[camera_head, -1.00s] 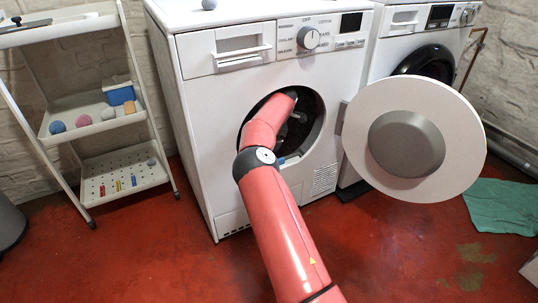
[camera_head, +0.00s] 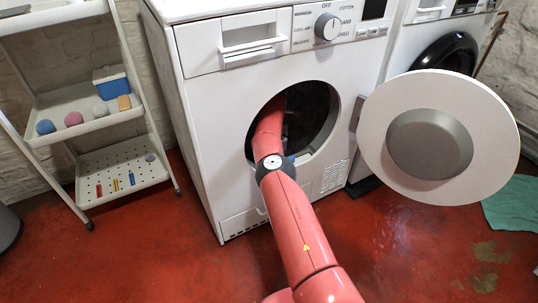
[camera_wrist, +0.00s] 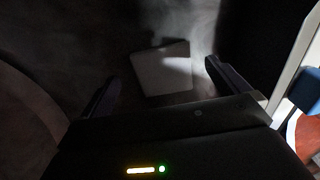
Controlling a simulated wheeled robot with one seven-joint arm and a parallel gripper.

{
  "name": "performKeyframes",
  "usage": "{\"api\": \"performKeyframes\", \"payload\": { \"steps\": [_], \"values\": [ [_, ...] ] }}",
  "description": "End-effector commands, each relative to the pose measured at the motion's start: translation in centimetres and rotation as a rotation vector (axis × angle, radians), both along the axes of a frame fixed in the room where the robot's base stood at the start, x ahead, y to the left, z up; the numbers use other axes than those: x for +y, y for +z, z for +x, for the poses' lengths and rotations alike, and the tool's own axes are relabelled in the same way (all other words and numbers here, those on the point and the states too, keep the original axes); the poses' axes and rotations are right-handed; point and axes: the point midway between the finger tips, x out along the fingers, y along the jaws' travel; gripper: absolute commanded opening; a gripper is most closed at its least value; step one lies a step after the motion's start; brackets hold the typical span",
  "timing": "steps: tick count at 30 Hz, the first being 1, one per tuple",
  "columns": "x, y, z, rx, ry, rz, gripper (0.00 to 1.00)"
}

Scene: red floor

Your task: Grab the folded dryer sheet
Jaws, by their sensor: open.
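The folded dryer sheet (camera_wrist: 163,70) is a pale, roughly square piece in the wrist view, lying inside the dark dryer drum and partly lit. My gripper (camera_wrist: 158,78) is open inside the drum, with one finger to the left of the sheet and one to its right in the picture. I cannot tell how far the sheet lies beyond the fingertips. In the head view my arm reaches through the round opening of the white dryer (camera_head: 200,120), which hides my gripper and the sheet.
The dryer's round door (camera_head: 495,130) stands open at the right of the opening. A second white machine (camera_head: 405,45) is behind it. A white shelf cart (camera_head: 125,160) stands at the left, and a green cloth (camera_head: 515,205) lies on the red floor.

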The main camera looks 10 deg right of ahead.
Motion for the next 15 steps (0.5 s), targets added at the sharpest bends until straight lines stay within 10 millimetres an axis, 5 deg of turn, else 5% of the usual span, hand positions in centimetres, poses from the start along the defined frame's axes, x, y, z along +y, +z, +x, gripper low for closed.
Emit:
{"api": "performKeyframes", "payload": {
  "steps": [8, 15],
  "values": [
    [0.0, -3.8, -0.1, 0.002, 0.0, -0.002, 1.0],
    [0.1, -4.2, 0.0, -0.002, -0.001, 0.001, 1.0]
  ]
}}
